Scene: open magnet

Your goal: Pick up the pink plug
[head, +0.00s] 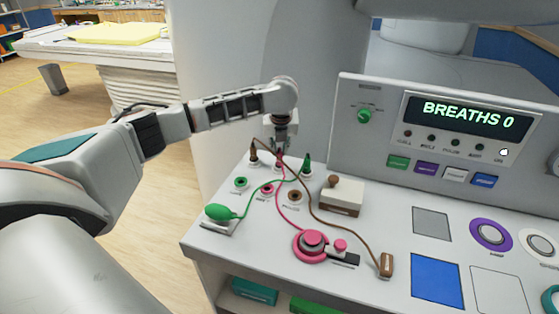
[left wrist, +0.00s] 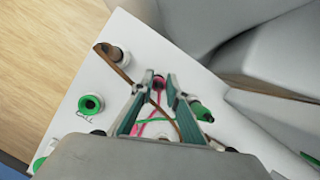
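The pink plug (head: 279,160) stands at the back left of the white console top, between a brown plug (head: 254,151) and a green plug (head: 306,163). Its pink cord runs forward to a round pink device (head: 311,243). My left gripper (head: 281,149) points down right over the pink plug, whose upper part it partly hides. In the left wrist view the left gripper's fingers (left wrist: 160,79) are apart, with the pink plug (left wrist: 158,84) between their tips. I cannot tell whether either finger touches it. My right gripper is not in view.
Green (head: 240,184), pink (head: 266,189) and brown (head: 294,198) ringed sockets lie in front of the plugs. Green and brown cords cross the pink one close by. A display panel (head: 455,117) reads "BREATHS 0".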

